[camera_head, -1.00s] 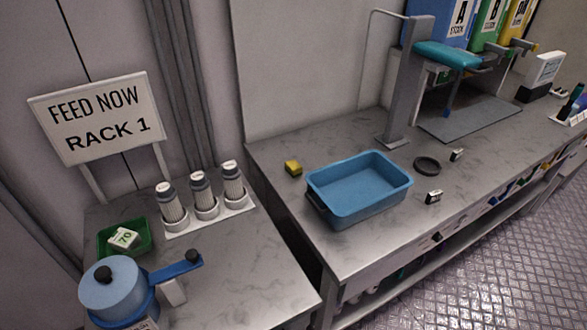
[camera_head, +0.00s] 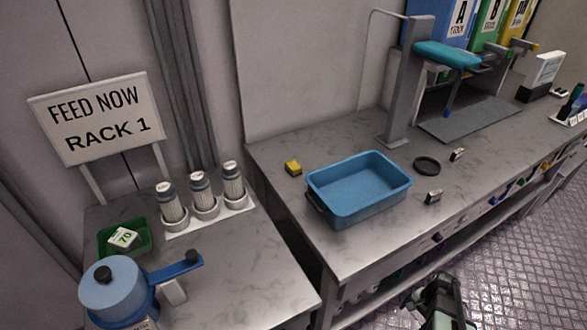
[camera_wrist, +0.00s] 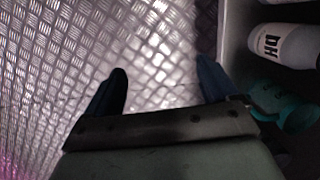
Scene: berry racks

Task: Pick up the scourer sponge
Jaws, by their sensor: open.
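The scourer sponge (camera_head: 293,168) is a small yellow block with a dark side. It lies on the grey bench top, left of the blue tub, in the head view. My gripper (camera_wrist: 160,82) shows in the wrist view with its two dark fingers spread apart and nothing between them, over the metal floor. In the head view part of my arm shows at the bottom right, in front of the bench and well away from the sponge. The sponge is not in the wrist view.
A blue tub (camera_head: 318,207) stands right of the sponge. A dark round disc (camera_head: 427,166) and small labelled blocks lie further right. A grey post (camera_head: 401,85) rises behind. Bottles stand on the left bench. In the wrist view a white bottle (camera_wrist: 284,45) sits at the right on a shelf.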

